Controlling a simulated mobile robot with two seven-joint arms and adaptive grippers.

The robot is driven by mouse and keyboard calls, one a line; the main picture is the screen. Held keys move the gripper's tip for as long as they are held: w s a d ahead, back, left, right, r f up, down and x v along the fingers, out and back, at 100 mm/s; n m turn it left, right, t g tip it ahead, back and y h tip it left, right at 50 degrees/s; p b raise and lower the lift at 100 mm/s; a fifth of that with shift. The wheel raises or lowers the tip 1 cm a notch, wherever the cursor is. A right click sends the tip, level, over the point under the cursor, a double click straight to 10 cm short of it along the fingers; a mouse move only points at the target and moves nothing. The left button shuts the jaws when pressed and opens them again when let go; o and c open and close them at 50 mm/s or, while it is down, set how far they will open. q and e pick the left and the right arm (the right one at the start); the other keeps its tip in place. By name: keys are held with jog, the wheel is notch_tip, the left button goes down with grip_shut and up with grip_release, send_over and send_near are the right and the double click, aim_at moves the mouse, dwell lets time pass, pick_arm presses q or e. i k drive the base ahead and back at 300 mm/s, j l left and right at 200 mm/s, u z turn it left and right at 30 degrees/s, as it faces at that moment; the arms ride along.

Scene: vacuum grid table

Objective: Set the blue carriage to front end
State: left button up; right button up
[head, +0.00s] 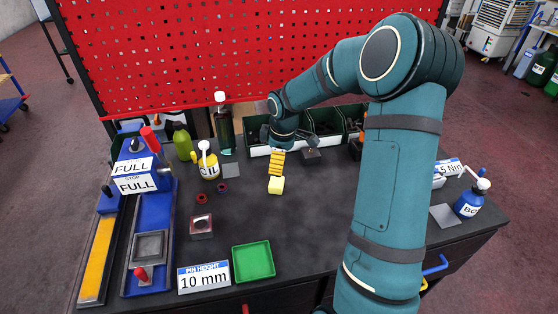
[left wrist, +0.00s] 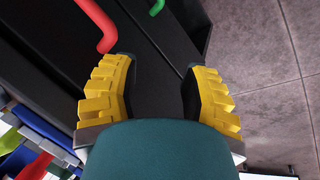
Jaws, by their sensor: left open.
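A blue fixture stands at the left of the table in the head view. It has a blue upright block (head: 133,150) with labels reading STOP and FULL and a red lever. A long blue rail runs from it toward the front edge, bearing a grey framed square (head: 150,247) and a red knob (head: 140,274) near its front end. I cannot tell which blue part is the carriage. My left gripper (left wrist: 158,78) shows only in the left wrist view, open and empty. My right gripper (head: 277,163) is over the table's middle; its jaw state is unclear.
Bottles, including an oil bottle (head: 208,163), stand behind. A red handle (left wrist: 96,25) is ahead of my left gripper.

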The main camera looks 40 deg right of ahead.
aim_at(110, 198)
jog(key=k, duration=1)
